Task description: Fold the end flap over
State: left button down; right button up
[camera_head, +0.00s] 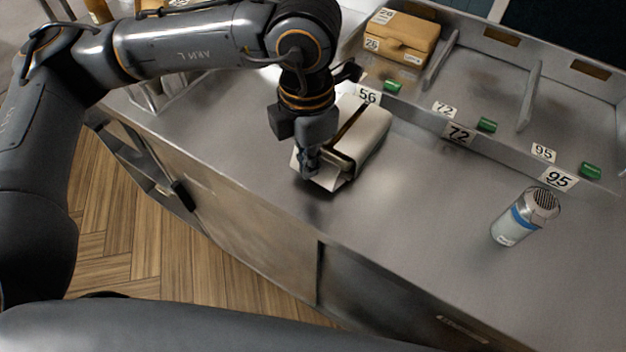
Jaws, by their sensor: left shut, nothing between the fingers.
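A pale box (366,136) lies on the steel counter below the label 56, with a dark stripe along its top. Its near end has a light flap (329,181) sticking out toward the counter's front edge. My left gripper (309,168) is shut and empty, pointing down right at this flap end. Whether its fingertips touch the flap I cannot tell. The gripper and wrist hide part of the box's left side. My right gripper is not in view.
A shaker (524,217) with a blue band stands at the right. Behind, divided bays carry labels 56, 72 and 95 (558,179) and green pieces (487,125). A brown carton (402,36) sits in the left bay. The counter's middle (420,210) is clear.

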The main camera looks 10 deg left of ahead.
pick_arm(q)
jog(key=shift+w+d+r, duration=0.25)
jog(key=shift+w+r, duration=0.1)
jog(key=shift+w, duration=0.2)
jog(key=shift+w+d+r, duration=0.2)
jog(key=shift+w+r, duration=0.1)
jog(key=shift+w, duration=0.35)
jog(key=shift+w+d+r, duration=0.15)
jog(key=shift+w+d, duration=0.15)
jog(key=shift+w, duration=0.3)
jog(key=shift+w+d+r, duration=0.1)
jog(key=shift+w+d, duration=0.15)
jog(key=shift+w, duration=0.35)
jog(key=shift+w+b, duration=0.1)
jog(key=shift+b, duration=0.3)
jog(key=shift+w+d+f, duration=0.1)
jog(key=shift+w+d, duration=0.15)
jog(key=shift+w, duration=0.2)
